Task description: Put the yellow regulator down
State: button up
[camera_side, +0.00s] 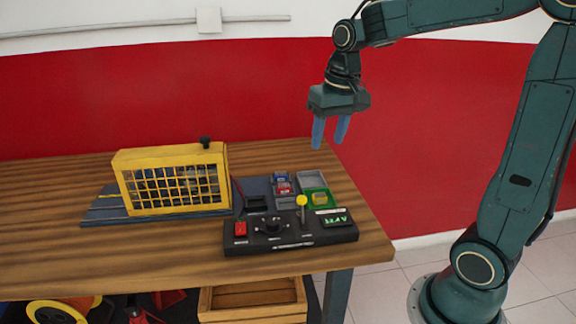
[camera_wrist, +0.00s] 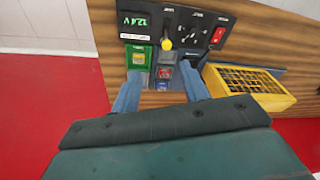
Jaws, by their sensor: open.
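A small yellow block, which looks like the yellow regulator (camera_side: 320,198), sits in the green-rimmed compartment (camera_side: 331,204) at the right of the tray behind the control panel. In the wrist view the yellow block (camera_wrist: 138,59) lies inside the green compartment (camera_wrist: 149,52). My gripper (camera_side: 330,147) is high above the back right of the table, apart from everything. Its two blue fingers are spread with nothing between them, as the wrist view of the gripper (camera_wrist: 162,92) also shows.
A black control panel (camera_side: 290,241) has a lever with a yellow knob (camera_side: 302,200) standing up near the green compartment. Red (camera_side: 284,188) and blue (camera_side: 281,177) parts sit in neighbouring compartments. A yellow cage (camera_side: 170,182) stands left. The far left wooden table top (camera_side: 50,220) is clear.

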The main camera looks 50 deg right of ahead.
jog(key=s+a+n+t, duration=0.1)
jog(key=s+a+n, duration=0.1)
jog(key=s+a, duration=0.2)
jog(key=s+a+n+t, duration=0.2)
jog(key=s+a, duration=0.2)
jog(key=s, duration=0.7)
jog(key=shift+s+a+n+t, duration=0.2)
jog(key=shift+s+n+t, duration=0.1)
jog(key=shift+n, duration=0.1)
dwell(0.5)
